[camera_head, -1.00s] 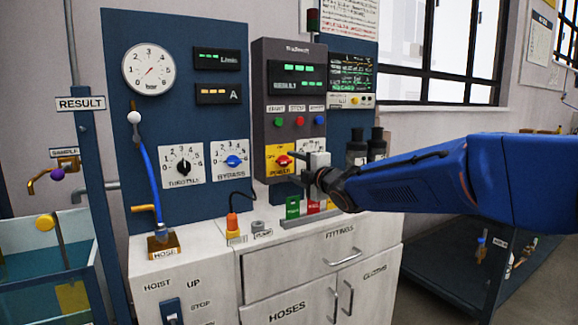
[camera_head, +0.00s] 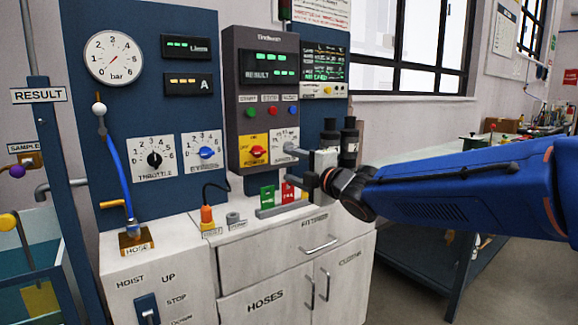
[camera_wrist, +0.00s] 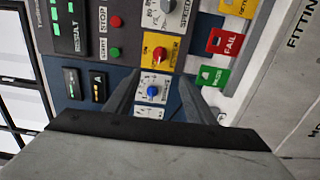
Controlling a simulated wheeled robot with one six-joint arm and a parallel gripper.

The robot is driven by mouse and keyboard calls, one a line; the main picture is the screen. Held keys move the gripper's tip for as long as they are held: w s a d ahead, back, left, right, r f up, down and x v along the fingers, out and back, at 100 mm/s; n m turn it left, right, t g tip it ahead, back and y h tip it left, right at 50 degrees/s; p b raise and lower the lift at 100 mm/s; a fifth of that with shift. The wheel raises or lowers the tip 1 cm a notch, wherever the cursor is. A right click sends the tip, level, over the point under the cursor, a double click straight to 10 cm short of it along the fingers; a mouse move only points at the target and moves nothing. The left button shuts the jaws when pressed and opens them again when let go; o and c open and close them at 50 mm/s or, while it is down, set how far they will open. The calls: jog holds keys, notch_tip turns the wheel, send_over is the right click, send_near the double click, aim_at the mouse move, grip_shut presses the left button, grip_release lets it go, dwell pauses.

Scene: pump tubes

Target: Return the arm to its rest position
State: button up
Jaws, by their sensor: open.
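My blue arm (camera_head: 460,190) reaches in from the right in the head view. My gripper (camera_head: 293,166) is open and empty. Its two fingers point left toward the panel, to the right of the red power knob (camera_head: 257,151) on its yellow plate. In the wrist view my gripper (camera_wrist: 158,78) shows both fingers apart with nothing between them but the panel behind. The power knob (camera_wrist: 160,55) and the blue bypass knob (camera_wrist: 153,91) show beyond the fingers. I cannot tell the exact gap to the panel.
The white cabinet (camera_head: 262,262) stands below the blue panel (camera_head: 190,108). Green and red tags (camera_head: 268,195) stand on its top, near and below my gripper. Black cylinders (camera_head: 350,140) stand behind my gripper. A table (camera_head: 420,150) lies behind my arm.

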jog(key=s+d+f+m+g+h, duration=0.1)
jog(key=s+d+f+m+h, duration=0.5)
jog(key=d, duration=0.5)
jog(key=s+d+f+m+g+h, duration=0.25)
jog(key=s+d+f+m, duration=0.35)
jog(key=d+m, duration=0.3)
jog(key=s+d+f+m+g, duration=0.2)
jog(key=s+f, duration=0.3)
jog(key=s, duration=0.3)
jog(key=s+d+f+m+g+h, duration=0.1)
jog(key=s+f+m, duration=0.3)
jog(key=s, duration=0.5)
jog(key=s+d+f+m+g, duration=0.3)
jog(key=s+f, duration=0.3)
jog(key=s, duration=0.2)
jog(key=shift+s+d+f+m+g, duration=0.2)
jog(key=shift+m+g, duration=0.15)
jog(key=shift+m, duration=0.15)
